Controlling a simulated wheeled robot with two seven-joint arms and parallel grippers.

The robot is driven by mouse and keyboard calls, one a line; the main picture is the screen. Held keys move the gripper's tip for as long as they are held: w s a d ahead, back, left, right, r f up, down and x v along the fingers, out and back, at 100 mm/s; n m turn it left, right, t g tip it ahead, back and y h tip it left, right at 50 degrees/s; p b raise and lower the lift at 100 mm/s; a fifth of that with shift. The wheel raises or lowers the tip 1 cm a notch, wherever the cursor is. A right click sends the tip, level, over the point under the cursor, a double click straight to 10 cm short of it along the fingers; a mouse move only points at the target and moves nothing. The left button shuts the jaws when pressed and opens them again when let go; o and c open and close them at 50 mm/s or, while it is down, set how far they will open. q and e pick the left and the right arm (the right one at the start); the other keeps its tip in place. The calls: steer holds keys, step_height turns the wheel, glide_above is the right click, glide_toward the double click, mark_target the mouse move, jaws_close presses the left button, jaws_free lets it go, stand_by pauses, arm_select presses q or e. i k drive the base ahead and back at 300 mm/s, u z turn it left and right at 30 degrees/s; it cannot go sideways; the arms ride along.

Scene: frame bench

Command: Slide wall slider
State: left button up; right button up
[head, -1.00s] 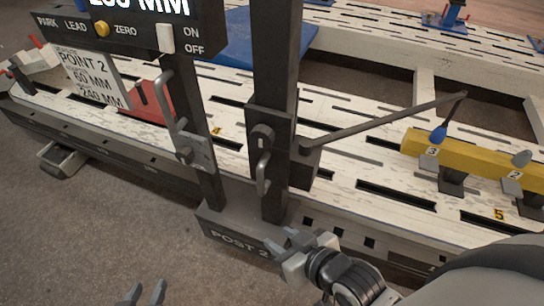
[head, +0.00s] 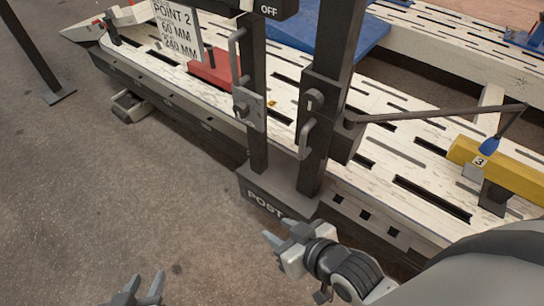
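No part is labelled as a wall slider. A dark sliding block (head: 323,92) with a knob and a grey handle (head: 307,138) sits on the thicker black post (head: 333,35). A thin jointed arm (head: 440,112) runs right from it to a blue tip (head: 489,146) by a yellow bar. The thinner post to the left bears a grey plate (head: 249,108) and a long upright handle (head: 236,58). My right gripper (head: 279,236) is open and empty, in front of the post base and below the handles. My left gripper (head: 146,284) is open and empty over the floor at the bottom edge.
The white slotted bench (head: 420,153) runs diagonally behind the posts. The post base (head: 262,193) stands at its near edge. A printed sign (head: 178,30), a red block (head: 213,76) and the yellow bar (head: 515,171) are around it.

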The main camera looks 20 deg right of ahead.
mark_target(320, 134)
steer(key=u, duration=0.6)
steer(key=k, duration=0.85)
steer(key=u, duration=0.65)
steer(key=i, duration=1.4)
steer(key=z, duration=1.6)
steer(key=i, duration=0.6)
steer(key=z, duration=0.65)
